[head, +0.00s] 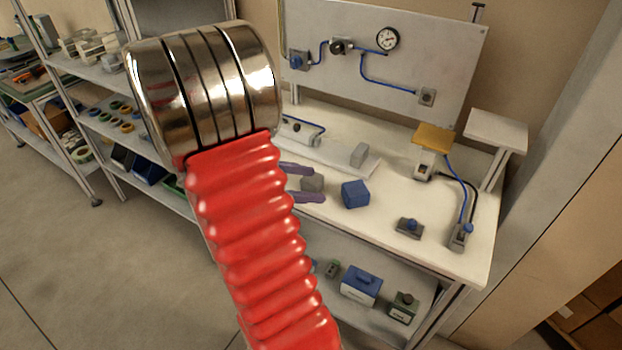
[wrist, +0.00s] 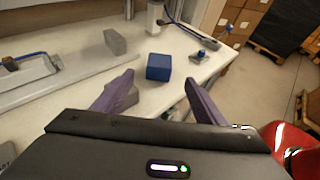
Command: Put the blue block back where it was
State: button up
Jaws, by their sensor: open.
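The blue block (head: 355,194) sits on the white bench top, near its front edge. It also shows in the wrist view (wrist: 159,67), just beyond my fingertips. My gripper (head: 308,183) has purple fingers, spread apart and empty, to the left of the block in the head view. In the wrist view my gripper (wrist: 157,90) opens toward the block, which is not between the fingers. A grey block (head: 312,183) shows between or below the fingers; the wrist view shows part of it beside the left finger (wrist: 125,101). My red arm hides the bench's left part in the head view.
A yellow plate (head: 433,138) on a stand, a small blue-knobbed device (head: 409,227) and a cabled switch (head: 461,236) are to the right. A lower shelf (head: 385,293) holds boxes. The bench between block and yellow plate is clear.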

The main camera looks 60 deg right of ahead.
jog(key=shift+w, duration=0.1)
dwell(0.3)
jog(key=w+a+r+m+t+y, duration=0.2)
jog(key=a+t, duration=0.3)
jog(key=a, duration=0.7)
jog(key=w+a+r+m+t+y, duration=0.3)
jog(key=w+a+r+t, duration=0.1)
jog(key=a, duration=0.9)
jog(key=w+a+r+m+t+y, duration=0.3)
jog(key=a+t, duration=0.3)
jog(key=a, duration=0.7)
jog(key=shift+a+t+y, duration=0.15)
jog(key=shift+t+y, duration=0.15)
jog(key=shift+t, duration=0.1)
jog(key=shift+w, duration=0.1)
